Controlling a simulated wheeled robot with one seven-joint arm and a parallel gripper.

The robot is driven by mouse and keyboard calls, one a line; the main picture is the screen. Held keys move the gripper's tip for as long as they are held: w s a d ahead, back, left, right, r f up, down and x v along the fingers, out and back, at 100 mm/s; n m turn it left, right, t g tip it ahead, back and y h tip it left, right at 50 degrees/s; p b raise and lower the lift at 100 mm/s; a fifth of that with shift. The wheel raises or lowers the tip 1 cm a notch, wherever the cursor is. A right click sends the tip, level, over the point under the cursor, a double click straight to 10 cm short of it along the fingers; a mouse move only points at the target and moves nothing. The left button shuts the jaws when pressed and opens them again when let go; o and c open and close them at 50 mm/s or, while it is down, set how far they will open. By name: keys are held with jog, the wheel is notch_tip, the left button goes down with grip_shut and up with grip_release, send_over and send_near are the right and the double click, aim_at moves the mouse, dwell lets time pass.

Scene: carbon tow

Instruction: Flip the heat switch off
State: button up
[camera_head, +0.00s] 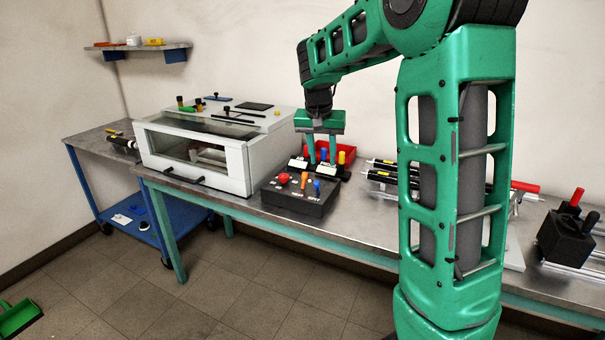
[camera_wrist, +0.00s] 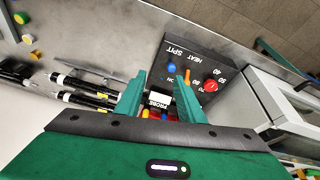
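The black control box (camera_head: 300,199) stands on the bench with a red knob, an orange lever and a blue lever. In the wrist view the box (camera_wrist: 228,68) shows the labels HEAT and SPIT. The orange lever (camera_wrist: 187,77) appears to be the heat switch; it also shows in the head view (camera_head: 303,181). The blue lever (camera_wrist: 172,68) is beside it, near SPIT. Which way the orange lever is set is too small to tell. My gripper (camera_head: 322,161) points down, fingers apart with nothing visibly held, behind the box near a PROBE label (camera_wrist: 159,98).
Coloured levers (camera_head: 341,157) and a red bin (camera_head: 347,153) stand close behind the control box. A white glass-fronted oven-like case (camera_head: 222,181) is to the left. Black rods (camera_head: 382,177) lie to the right. Bare bench shows along the front edge.

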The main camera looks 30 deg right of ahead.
send_over(304, 181)
jog(key=s+a, duration=0.2)
jog(key=a, duration=0.1)
jog(key=f, duration=0.1)
jog(key=shift+m+t, duration=0.3)
jog(key=shift+t, duration=0.2)
jog(key=x, duration=1.1)
jog(key=shift+s+d, duration=0.15)
jog(key=shift+d, duration=0.25)
grip_shut()
